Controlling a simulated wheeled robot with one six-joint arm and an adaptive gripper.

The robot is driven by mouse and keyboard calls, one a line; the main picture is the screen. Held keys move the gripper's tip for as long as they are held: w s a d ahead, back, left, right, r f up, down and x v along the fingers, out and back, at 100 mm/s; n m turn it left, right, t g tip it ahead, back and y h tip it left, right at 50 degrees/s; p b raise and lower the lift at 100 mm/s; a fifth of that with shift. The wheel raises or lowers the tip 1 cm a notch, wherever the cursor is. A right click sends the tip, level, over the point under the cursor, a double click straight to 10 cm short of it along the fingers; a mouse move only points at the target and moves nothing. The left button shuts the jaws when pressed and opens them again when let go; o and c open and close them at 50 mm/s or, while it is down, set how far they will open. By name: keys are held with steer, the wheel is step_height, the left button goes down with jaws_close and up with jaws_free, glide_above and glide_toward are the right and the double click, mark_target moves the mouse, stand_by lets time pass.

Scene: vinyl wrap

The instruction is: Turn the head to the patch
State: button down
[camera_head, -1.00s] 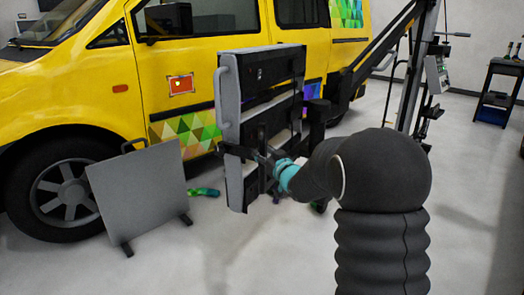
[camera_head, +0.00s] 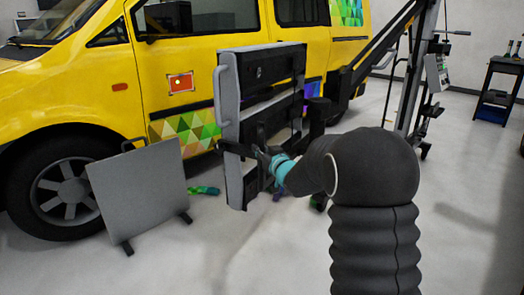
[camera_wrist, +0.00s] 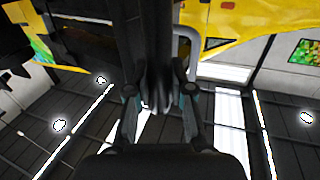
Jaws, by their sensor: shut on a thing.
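The head (camera_head: 268,75) is a tall grey and black panel unit with a grey handle on its left edge, held in front of the yellow van on a dark boom. The patch (camera_head: 181,83) is a small orange-red square with a pale dot and corner marks on the van's door, left of the head. My gripper (camera_head: 262,160) is shut on the head's lower part. In the wrist view, my gripper's fingers (camera_wrist: 160,95) flank a dark bar of the head (camera_wrist: 148,45); the exact contact is dark.
A grey board on feet (camera_head: 140,190) stands on the floor at left, near the van's front wheel (camera_head: 62,190). The boom (camera_head: 385,45) runs to an upright stand (camera_head: 415,75) behind my arm. A dark cart (camera_head: 500,85) is at far right. The floor at right is clear.

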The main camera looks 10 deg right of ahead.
steer(key=shift+w+a+b, duration=0.3)
steer(key=shift+w+a, duration=0.6)
steer(key=shift+w, duration=0.05)
steer(key=c, duration=1)
jaws_free()
steer(key=v, duration=1.2)
